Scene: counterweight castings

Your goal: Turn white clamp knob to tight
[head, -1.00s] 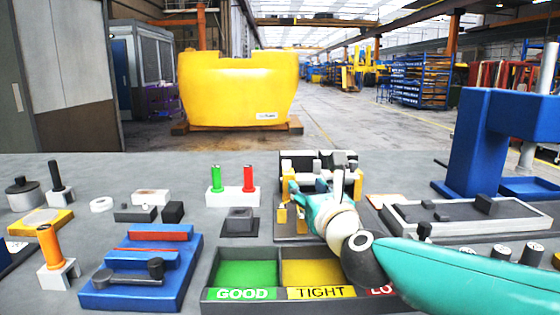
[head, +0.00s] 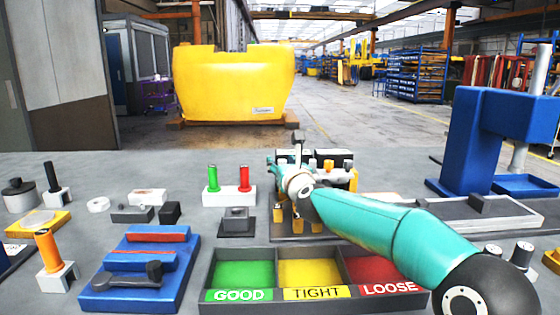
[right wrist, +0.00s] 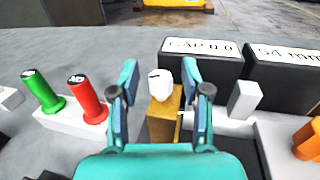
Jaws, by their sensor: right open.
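The white clamp knob (right wrist: 160,84) stands upright on a brass-coloured block in the right wrist view, with a small dark mark on its top. My right gripper (right wrist: 160,82) is open, with one finger on each side of the knob; I see gaps between knob and fingers. In the head view my right gripper (head: 277,168) is over the fixture (head: 276,236) at the back middle of the bench, and my arm and gripper hide the knob there. My left gripper is not in view.
Red (right wrist: 89,100) and green (right wrist: 43,92) plug handles stand left of the knob. Displays reading "GAP 0.0" (right wrist: 200,75) and "54 mm" (right wrist: 285,80) stand behind on the right. A GOOD, TIGHT and LOOSE tray (head: 208,280) lies in front of the fixture.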

